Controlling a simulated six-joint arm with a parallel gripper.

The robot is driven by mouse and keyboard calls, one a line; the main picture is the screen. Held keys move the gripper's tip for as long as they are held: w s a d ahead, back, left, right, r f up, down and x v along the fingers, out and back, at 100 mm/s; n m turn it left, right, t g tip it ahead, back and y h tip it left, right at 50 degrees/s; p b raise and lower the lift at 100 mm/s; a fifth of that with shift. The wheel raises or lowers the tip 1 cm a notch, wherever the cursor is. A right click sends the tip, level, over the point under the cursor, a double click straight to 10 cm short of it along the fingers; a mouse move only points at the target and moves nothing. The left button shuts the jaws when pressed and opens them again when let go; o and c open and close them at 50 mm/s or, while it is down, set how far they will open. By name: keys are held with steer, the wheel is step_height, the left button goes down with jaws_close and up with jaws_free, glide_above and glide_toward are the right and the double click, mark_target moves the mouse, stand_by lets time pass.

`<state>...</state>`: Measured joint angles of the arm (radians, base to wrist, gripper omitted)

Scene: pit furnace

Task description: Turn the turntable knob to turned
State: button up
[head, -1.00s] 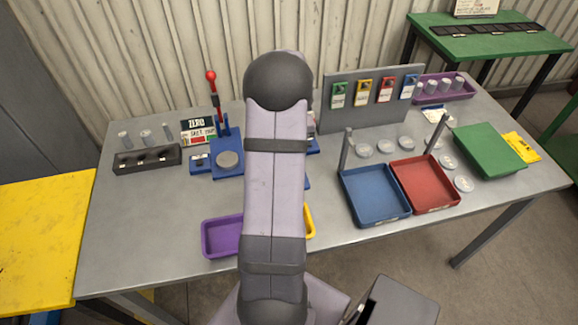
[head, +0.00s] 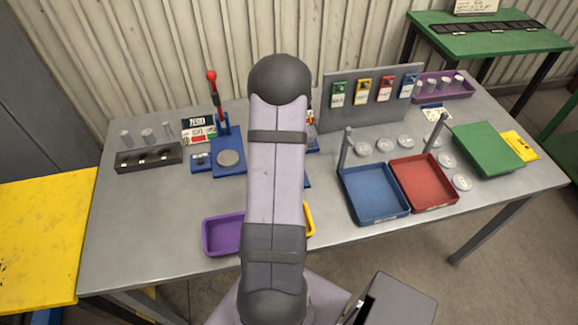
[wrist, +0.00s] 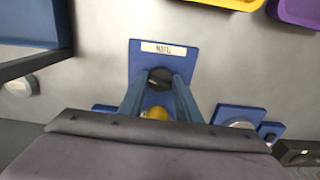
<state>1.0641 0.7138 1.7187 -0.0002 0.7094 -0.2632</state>
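In the wrist view, a blue base plate (wrist: 150,60) with a white label carries a dark, rounded knob (wrist: 160,77). A yellow part (wrist: 155,113) shows nearer to my palm. My gripper (wrist: 160,80) is over the plate, its two blue-grey fingers apart, one on each side of the knob. Small gaps seem to lie between fingers and knob; I cannot tell whether they touch. In the head view my arm hides my gripper and the knob; only bits of blue base (head: 308,181) show beside the arm.
A purple tray (head: 222,236) and yellow tray (head: 310,220) lie at the front. A blue tray (head: 374,194) and red tray (head: 423,184) stand right. A red-handled lever (head: 214,95) stands left, beside a dark rack (head: 148,158). A grey panel (head: 370,100) stands behind.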

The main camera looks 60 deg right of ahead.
steer(key=shift+m, duration=1.5)
steer(key=o, duration=1.1)
steer(key=shift+c, duration=0.2)
steer(key=shift+r, duration=0.1)
steer(key=shift+r+b, duration=1.05)
steer(key=shift+r, duration=2.6)
